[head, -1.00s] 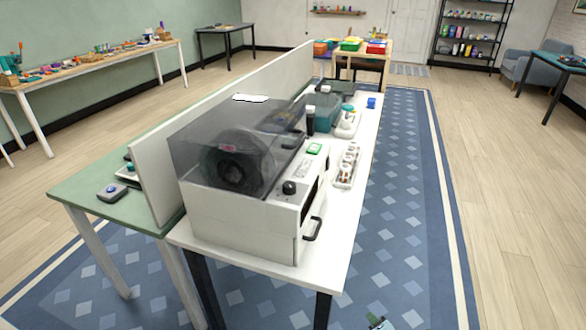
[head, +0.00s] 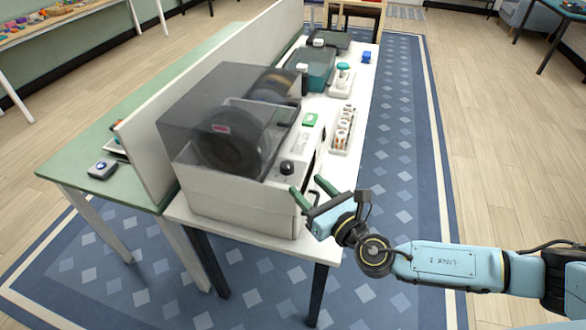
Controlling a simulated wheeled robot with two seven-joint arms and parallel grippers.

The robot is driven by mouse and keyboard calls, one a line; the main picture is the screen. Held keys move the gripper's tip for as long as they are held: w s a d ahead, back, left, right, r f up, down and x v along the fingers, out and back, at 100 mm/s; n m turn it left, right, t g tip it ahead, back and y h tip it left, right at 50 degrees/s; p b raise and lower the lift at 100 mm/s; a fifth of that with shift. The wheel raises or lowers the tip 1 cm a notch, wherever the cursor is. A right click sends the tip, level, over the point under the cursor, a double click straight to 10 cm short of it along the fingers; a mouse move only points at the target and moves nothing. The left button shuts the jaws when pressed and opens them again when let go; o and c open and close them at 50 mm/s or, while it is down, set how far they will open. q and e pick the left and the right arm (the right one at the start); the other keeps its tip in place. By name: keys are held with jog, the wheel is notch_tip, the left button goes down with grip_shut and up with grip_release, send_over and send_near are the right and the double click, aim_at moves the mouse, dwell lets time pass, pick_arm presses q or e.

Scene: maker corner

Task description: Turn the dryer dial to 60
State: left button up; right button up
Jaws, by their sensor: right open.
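The dryer (head: 225,190) is a white box with a smoky clear lid and a dark spool inside, at the near end of the white table. Its black dial (head: 287,167) sits on the right part of its top. The dial's setting is too small to read. My right gripper (head: 308,188) is open and empty, with two green fingers. My left gripper does not show.
A teal machine (head: 315,70) stands farther back. A white divider (head: 150,165) runs along the left. The floor on the right is free.

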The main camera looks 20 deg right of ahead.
aim_at(291, 169)
jog(key=x, duration=0.6)
jog(key=shift+w+a, duration=0.15)
jog(key=shift+w, duration=0.25)
jog(key=c, duration=1)
jog(key=shift+o, duration=0.2)
